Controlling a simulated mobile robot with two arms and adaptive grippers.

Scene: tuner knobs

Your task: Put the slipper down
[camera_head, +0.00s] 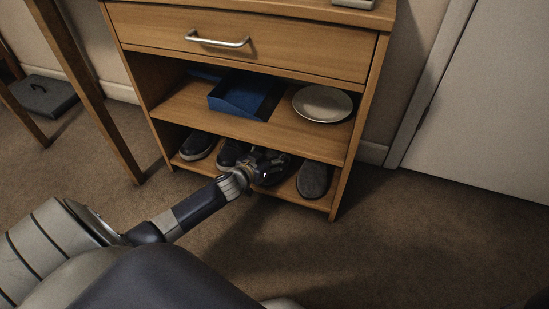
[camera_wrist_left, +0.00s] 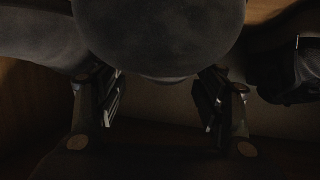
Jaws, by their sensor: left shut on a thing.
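My left gripper (camera_head: 267,167) reaches into the lowest shelf of the wooden cabinet and is shut on a dark slipper (camera_head: 285,166). In the left wrist view the rounded grey end of this slipper (camera_wrist_left: 160,35) sits between the two fingers (camera_wrist_left: 160,100). The gripper hides part of it in the head view, and I cannot tell whether it touches the shelf board. A grey slipper (camera_head: 313,181) lies just to its right on the same shelf. My right gripper is not in view.
Dark shoes (camera_head: 198,146) (camera_head: 232,154) stand left of my gripper. The middle shelf (camera_head: 180,105) above holds a blue open box (camera_head: 232,100) and a pale plate (camera_head: 322,103). Cabinet sides bound the shelf. Carpet (camera_head: 400,240) in front at the right is clear.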

